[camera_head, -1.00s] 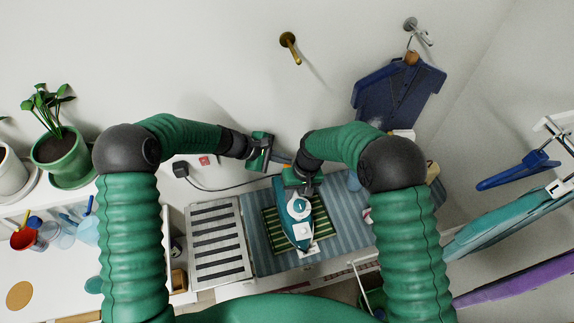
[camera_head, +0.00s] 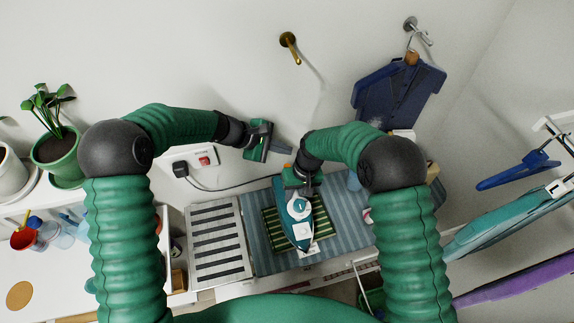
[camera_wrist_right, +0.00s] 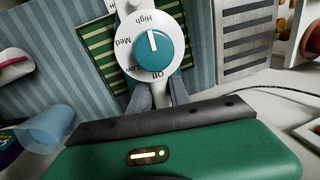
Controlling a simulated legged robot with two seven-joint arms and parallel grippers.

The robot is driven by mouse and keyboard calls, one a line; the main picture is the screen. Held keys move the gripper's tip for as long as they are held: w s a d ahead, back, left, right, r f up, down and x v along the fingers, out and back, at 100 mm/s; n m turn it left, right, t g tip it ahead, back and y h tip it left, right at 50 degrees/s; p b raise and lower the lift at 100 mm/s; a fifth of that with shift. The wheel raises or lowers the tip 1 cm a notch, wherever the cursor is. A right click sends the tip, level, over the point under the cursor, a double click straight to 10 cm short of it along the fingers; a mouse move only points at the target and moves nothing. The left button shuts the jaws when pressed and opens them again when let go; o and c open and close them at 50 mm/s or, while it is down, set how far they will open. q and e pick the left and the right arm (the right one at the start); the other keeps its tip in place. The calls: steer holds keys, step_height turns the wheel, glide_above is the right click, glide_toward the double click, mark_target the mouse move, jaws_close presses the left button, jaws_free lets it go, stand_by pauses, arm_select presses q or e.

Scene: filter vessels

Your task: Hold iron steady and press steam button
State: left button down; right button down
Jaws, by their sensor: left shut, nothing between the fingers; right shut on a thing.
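The teal and white iron (camera_head: 299,215) rests on a green striped pad (camera_head: 322,222) on the blue striped mat (camera_head: 260,258). Its round teal dial (camera_wrist_right: 155,48) with "Off", "Low", "Med" and "High" marks faces up in the right wrist view. My right gripper (camera_head: 297,188) is shut on the iron at its rear end; the fingers reach in just below the dial in the wrist view, and the grip itself is partly hidden. My left gripper (camera_head: 288,150) is shut and empty, above and left of the iron, near the wall. I cannot make out the steam button.
A socket with a black plug and red switch (camera_head: 204,161) is on the wall, its cord running toward the iron. A slatted white rack (camera_head: 217,240) lies left of the mat. A potted plant (camera_head: 60,150) stands far left. A blue shirt (camera_head: 398,95) hangs at upper right.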

steer(key=c, duration=1.1)
jaws_free()
steer(key=shift+c, duration=0.2)
